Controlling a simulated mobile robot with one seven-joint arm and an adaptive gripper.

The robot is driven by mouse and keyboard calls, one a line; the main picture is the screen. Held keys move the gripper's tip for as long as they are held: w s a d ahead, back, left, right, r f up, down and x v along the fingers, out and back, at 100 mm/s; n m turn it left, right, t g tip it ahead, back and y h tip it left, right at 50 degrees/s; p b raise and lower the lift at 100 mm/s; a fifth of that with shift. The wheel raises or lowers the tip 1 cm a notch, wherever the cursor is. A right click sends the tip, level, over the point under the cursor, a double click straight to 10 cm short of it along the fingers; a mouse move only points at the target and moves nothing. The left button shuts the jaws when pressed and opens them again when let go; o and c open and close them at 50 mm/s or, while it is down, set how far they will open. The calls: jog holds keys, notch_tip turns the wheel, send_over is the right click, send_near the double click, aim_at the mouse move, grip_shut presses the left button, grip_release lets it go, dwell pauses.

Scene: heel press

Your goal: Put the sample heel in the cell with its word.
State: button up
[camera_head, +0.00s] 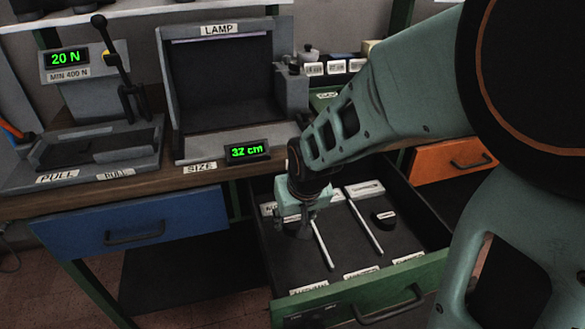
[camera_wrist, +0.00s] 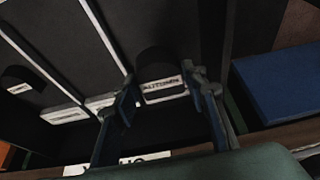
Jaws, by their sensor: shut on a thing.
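My gripper (camera_head: 300,214) is inside the open green drawer (camera_head: 350,301), over its left cell. It is shut on the sample heel (camera_head: 298,231), a dark block mostly hidden by the fingers in the head view. In the wrist view the heel (camera_wrist: 158,66) sits between the two fingers, with a white label that seems to read "AUTUMN". It looks upright, low in the cell between a white divider (camera_head: 323,245) and the drawer's side wall. I cannot tell whether it touches the drawer floor. The word cards on the drawer's front are too small to read.
A second dark heel (camera_head: 384,218) stands in the right cell. Another white divider (camera_head: 364,225) bounds the middle cell, which looks empty. The LAMP booth (camera_head: 218,85), the size display (camera_head: 247,150) and the pull gauge (camera_head: 67,59) stand on the bench. Blue (camera_head: 134,226) and orange (camera_head: 452,160) drawers are shut.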

aim_at(292, 241)
jog(key=shift+f+b, duration=0.85)
jog(key=shift+f, duration=2.45)
jog(key=shift+f, duration=0.1)
jog(key=o, duration=1.3)
jog(key=shift+s+r+p, duration=0.1)
jog(key=shift+r+p, duration=0.2)
jog(key=shift+r, duration=0.2)
jog(key=p+v, duration=0.8)
jog(key=v, duration=0.3)
jog(key=shift+s+p, duration=0.15)
jog(key=shift+p, duration=0.2)
jog(key=shift+r, duration=0.1)
